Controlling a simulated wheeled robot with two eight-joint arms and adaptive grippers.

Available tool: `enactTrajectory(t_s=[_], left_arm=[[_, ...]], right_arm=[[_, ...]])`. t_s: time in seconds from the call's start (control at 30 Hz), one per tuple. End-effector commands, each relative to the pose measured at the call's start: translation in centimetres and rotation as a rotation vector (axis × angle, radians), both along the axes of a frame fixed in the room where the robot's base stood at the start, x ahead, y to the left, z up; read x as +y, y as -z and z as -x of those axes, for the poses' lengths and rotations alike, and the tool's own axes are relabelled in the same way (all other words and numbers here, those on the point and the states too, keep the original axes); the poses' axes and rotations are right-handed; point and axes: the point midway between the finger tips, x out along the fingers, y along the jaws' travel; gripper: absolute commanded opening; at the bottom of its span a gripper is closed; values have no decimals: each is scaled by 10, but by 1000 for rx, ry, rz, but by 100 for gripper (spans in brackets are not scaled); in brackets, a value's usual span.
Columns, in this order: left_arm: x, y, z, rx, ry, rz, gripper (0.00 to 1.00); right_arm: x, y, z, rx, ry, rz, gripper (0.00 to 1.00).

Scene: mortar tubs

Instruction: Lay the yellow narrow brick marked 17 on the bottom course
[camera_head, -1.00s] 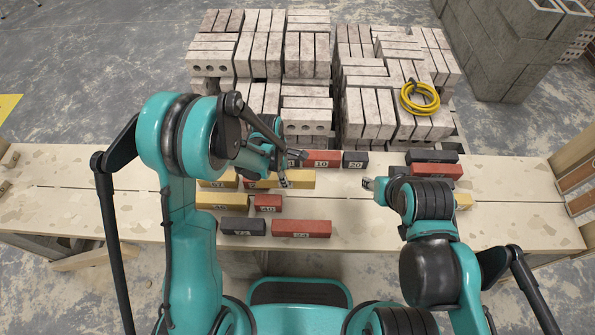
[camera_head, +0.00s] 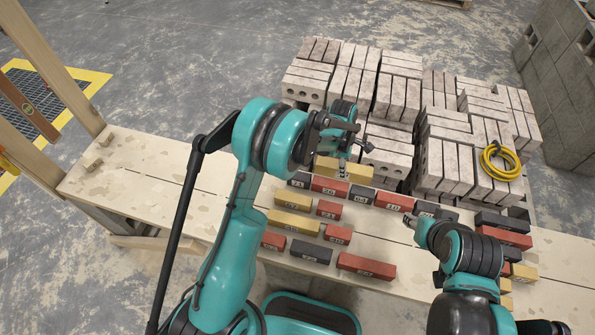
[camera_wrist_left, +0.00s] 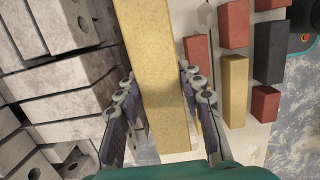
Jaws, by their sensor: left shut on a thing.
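My left gripper (camera_head: 343,172) is shut on a long yellow brick (camera_head: 361,174). In the left wrist view the yellow brick (camera_wrist_left: 156,70) runs between the two fingers; no number shows on it there. In the head view the brick appears just behind a row of black and red bricks on the bench, including a red brick (camera_head: 329,186), a black brick (camera_head: 361,194) and a red brick marked 10 (camera_head: 394,201). My right gripper (camera_head: 410,220) is near the right end of this row; its jaws are too small to read.
Loose yellow bricks (camera_head: 293,224), red bricks (camera_head: 366,266) and black bricks (camera_head: 311,252) lie on the front of the bench (camera_head: 150,185). Stacked pale bricks (camera_head: 350,75) with a yellow hose (camera_head: 500,162) stand behind. The bench's left part is mostly clear.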

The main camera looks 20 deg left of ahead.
Motion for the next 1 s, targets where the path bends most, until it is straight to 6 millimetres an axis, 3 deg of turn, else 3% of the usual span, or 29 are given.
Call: enactTrajectory(t_s=[0.17,0.6,0.87,1.0], left_arm=[[9,7,-11,1,-4,0,0],[95,60,-22,0,-3,0,0],[109,70,-24,0,0,0,0],[108,87,-24,1,0,0,0]], right_arm=[[0,2,0,0,0,0,40],[0,24,0,0,0,0,40],[0,27,0,0,0,0,40],[0,34,0,0,0,0,40]])
